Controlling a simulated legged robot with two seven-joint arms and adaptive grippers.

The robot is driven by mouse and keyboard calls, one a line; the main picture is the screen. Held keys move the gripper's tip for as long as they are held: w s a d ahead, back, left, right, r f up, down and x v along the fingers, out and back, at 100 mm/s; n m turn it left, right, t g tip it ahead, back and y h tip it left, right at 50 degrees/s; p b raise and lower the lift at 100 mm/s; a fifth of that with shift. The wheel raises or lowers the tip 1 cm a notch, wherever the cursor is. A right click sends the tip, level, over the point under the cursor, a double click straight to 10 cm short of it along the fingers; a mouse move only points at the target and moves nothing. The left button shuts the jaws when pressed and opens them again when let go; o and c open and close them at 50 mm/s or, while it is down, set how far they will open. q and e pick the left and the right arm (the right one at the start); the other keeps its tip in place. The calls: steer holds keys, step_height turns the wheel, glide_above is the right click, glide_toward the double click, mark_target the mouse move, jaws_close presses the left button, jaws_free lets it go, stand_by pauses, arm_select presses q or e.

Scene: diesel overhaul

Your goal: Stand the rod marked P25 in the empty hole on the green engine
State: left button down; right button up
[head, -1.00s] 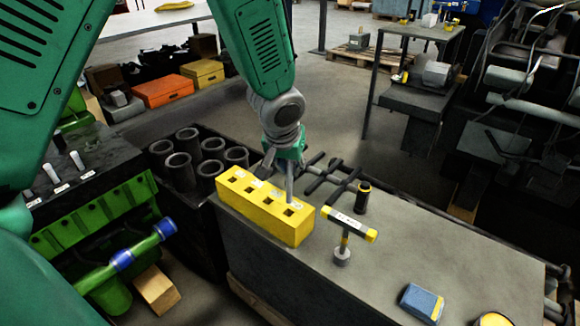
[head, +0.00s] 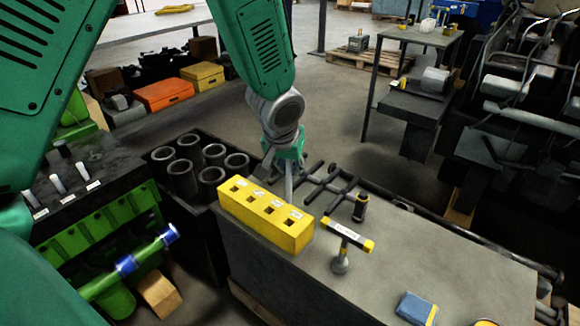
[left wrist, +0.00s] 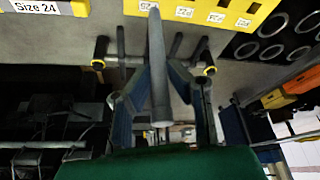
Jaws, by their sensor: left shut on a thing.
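My left gripper (head: 287,158) is shut on a grey rod (head: 289,186), which hangs down by the back edge of the yellow block (head: 290,237). In the left wrist view the rod (left wrist: 157,75) runs between the fingers, its far end overlapping the yellow block near a label that seems to read P25. The block has several dark square holes with white labels. The green engine (head: 85,248) is at the left, with a dark top. Several pale-topped rods (head: 57,185) stand there beside white labels. I cannot make out the empty hole. My right gripper is not in view.
A T-handled tool (head: 346,233) with a white label and a small dark cylinder (head: 360,207) stand on the grey bench (head: 460,270). Dark bars (head: 325,190) lie behind the block. A crate of black cylinders (head: 212,152) lies between engine and bench. A blue box (head: 417,306) is in front.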

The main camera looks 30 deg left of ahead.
arm_select(q)
steer(key=shift+r+p, duration=2.7)
steer(key=shift+r, duration=0.35)
steer(key=shift+f, duration=0.1)
